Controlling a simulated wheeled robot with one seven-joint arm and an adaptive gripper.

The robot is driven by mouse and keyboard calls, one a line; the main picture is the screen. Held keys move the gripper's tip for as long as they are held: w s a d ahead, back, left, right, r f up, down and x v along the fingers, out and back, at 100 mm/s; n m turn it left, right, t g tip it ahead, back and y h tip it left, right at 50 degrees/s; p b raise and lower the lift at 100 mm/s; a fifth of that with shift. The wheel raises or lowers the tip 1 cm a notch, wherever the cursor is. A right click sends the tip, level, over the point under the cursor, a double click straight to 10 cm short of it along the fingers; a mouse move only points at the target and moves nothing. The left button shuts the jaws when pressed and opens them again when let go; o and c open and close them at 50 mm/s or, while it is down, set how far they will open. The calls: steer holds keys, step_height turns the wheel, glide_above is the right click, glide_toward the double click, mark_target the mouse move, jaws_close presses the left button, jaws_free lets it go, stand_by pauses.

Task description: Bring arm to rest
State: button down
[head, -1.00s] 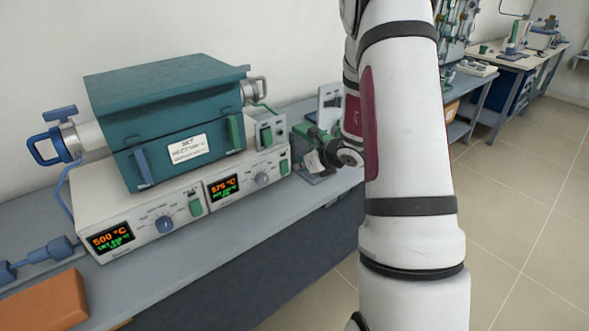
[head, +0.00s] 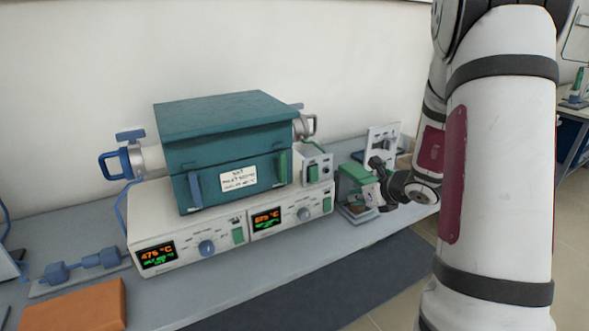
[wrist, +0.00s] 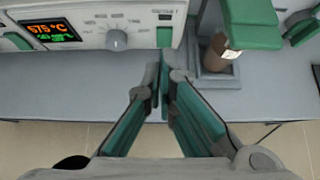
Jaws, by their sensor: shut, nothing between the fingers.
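My gripper (wrist: 164,85) shows in the wrist view with its two green-and-grey fingers shut and nothing between them. It is over the front edge of the grey bench (wrist: 60,85), below the furnace's control panel (wrist: 95,28) in the picture. In the head view my white arm fills the right side, and its dark end is near the small green-and-grey apparatus (head: 352,182) right of the furnace. The teal muffle furnace (head: 225,135) sits closed on its white control base (head: 215,243). The exact fingertips are hard to make out in the head view.
An orange-brown block (head: 75,305) and blue fittings (head: 90,262) lie on the bench at left. A white upright panel (head: 383,138) stands behind the apparatus. The wrist view shows a green-topped stand (wrist: 215,65) beside the fingers. Tiled floor is open beyond the front edge.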

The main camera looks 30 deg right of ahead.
steer(key=s+a+r+n+y+p, duration=0.2)
steer(key=a+r+n+y, duration=0.2)
steer(key=a+r+n, duration=0.8)
steer(key=s+a+r+n+g+y+p, duration=0.1)
steer(key=s+a+r+n+g, duration=0.2)
steer(key=a, duration=0.4)
steer(key=s+a+r+n+g+y, duration=0.1)
steer(key=s+a+r+n, duration=0.1)
steer(key=s+a+n, duration=0.3)
steer(key=s+a+r+n+g+h+p, duration=0.25)
steer(key=s+a+n, duration=0.4)
steer(key=s, duration=0.45)
steer(key=s+d+r+n+h, duration=0.1)
steer(key=s+d+n+h, duration=0.1)
steer(key=s+n, duration=0.2)
steer(key=s+d+r+n+h+p, duration=0.1)
steer(key=s+d+r+n+h, duration=0.1)
steer(key=s+n, duration=0.3)
steer(key=shift+s+d, duration=0.4)
steer(key=shift+s, duration=0.1)
steer(key=shift+w+t, duration=0.1)
steer(key=shift+t, duration=0.15)
